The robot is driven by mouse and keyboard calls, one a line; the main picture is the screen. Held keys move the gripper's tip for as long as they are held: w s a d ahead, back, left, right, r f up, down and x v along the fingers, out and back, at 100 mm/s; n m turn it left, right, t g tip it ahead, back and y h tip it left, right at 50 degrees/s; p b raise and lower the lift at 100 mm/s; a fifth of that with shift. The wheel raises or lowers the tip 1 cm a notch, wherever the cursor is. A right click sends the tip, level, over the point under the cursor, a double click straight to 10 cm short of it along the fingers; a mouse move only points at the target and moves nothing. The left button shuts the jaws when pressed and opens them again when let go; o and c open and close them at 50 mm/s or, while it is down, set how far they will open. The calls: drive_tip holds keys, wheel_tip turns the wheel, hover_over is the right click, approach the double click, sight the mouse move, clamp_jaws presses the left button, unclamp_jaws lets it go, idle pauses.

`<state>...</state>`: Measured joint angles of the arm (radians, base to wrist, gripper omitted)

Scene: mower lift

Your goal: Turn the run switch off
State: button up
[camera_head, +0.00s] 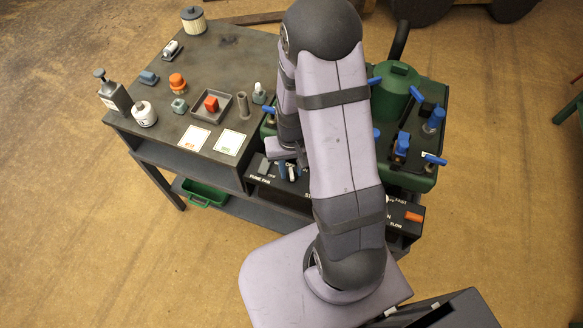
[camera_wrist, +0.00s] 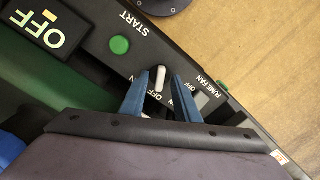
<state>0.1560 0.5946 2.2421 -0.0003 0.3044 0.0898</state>
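In the wrist view, a white switch lever (camera_wrist: 160,78) stands on the dark control panel (camera_wrist: 180,62), with an OFF label near its base. It appears to be the run switch, but its name label is not visible. My gripper (camera_wrist: 161,76) is open, with one blue finger on each side of the lever and a visible gap to both. In the head view, my gripper (camera_head: 288,171) is at the panel's left part, and my arm hides much of the panel.
A green START button (camera_wrist: 120,45) and an OFF sign (camera_wrist: 47,32) lie left of the lever. A FUME FAN switch (camera_wrist: 207,97) sits close beside the right finger. The grey table (camera_head: 235,55) holds several small parts. The green mower (camera_head: 415,180) stands behind the arm.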

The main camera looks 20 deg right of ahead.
sight(292, 172)
drive_tip(key=shift+r+b, duration=0.3)
drive_tip(key=shift+r, duration=3.35)
drive_tip(key=s+a+r+n+g, duration=0.2)
drive_tip(key=s+a+r, duration=0.1)
drive_tip(key=s, duration=0.9)
drive_tip(key=shift+w+a+r+n+t, duration=0.15)
drive_tip(key=shift+w+a+r+t, duration=0.25)
drive_tip(key=shift+r, duration=0.25)
drive_tip(key=shift+w+a+r+n+t, duration=0.1)
drive_tip(key=shift+w+a+r+t, duration=0.15)
drive_tip(key=shift+w+r, duration=0.25)
drive_tip(key=shift+w+a+r+n+t, duration=0.15)
drive_tip(key=shift+w+a+r+t, duration=0.2)
drive_tip(key=shift+r, duration=0.4)
